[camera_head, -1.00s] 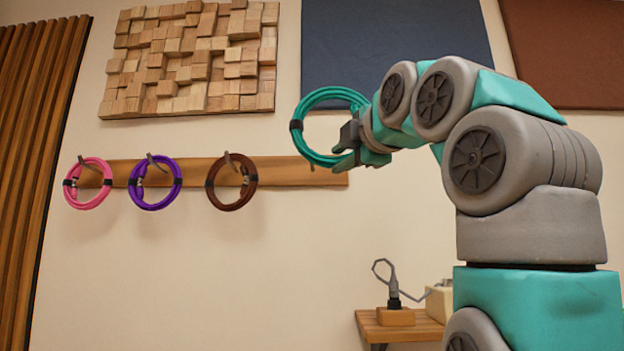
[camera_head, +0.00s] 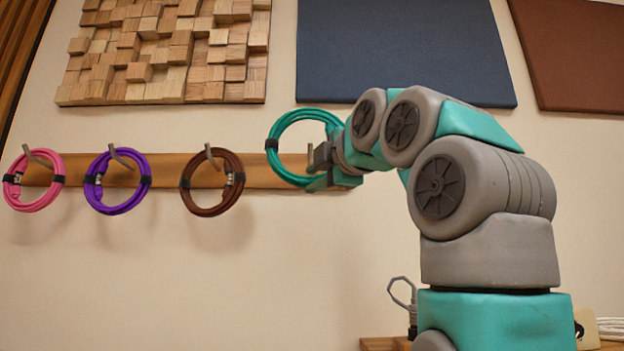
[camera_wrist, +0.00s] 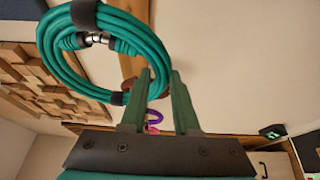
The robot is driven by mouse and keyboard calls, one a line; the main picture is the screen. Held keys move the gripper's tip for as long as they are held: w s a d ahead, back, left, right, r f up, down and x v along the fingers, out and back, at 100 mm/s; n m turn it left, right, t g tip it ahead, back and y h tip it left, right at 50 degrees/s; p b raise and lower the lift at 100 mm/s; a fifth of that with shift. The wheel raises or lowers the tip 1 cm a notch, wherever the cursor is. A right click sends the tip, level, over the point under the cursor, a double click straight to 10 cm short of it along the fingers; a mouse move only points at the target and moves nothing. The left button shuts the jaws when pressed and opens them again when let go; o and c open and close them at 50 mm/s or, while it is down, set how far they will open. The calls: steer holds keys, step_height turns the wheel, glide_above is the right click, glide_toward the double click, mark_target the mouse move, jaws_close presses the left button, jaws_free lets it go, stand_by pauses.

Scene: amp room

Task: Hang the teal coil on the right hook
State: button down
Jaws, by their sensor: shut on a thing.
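The teal coil (camera_head: 276,130) is a round loop of cable with a dark band, held up in front of the right end of the wooden hook rail (camera_head: 257,171). My gripper (camera_head: 318,168) is shut on the coil's lower right side. In the wrist view the coil (camera_wrist: 62,60) fills the upper left, beside my green fingers (camera_wrist: 160,98). The right hook (camera_head: 310,150) seems to show just above my gripper, partly hidden by it. I cannot tell whether the coil's loop is around the hook or in front of it.
A pink coil (camera_head: 14,200), a purple coil (camera_head: 92,196) and a brown coil (camera_head: 187,198) hang on the other hooks to the left. A wood-block panel (camera_head: 165,88) and a dark blue panel (camera_head: 400,50) are above. A wooden shelf (camera_head: 378,343) is low at right.

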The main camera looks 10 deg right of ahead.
steer(key=shift+w, duration=0.1)
steer(key=w+d+f+p, duration=0.1)
steer(key=w+d+f, duration=0.1)
steer(key=w, duration=0.9)
steer(key=shift+w+d+f, duration=0.2)
steer(key=shift+w+f, duration=0.1)
steer(key=shift+f, duration=0.35)
stand_by(0.8)
stand_by(0.6)
steer(key=c, duration=0.6)
jaws_free()
steer(key=shift+s, duration=0.1)
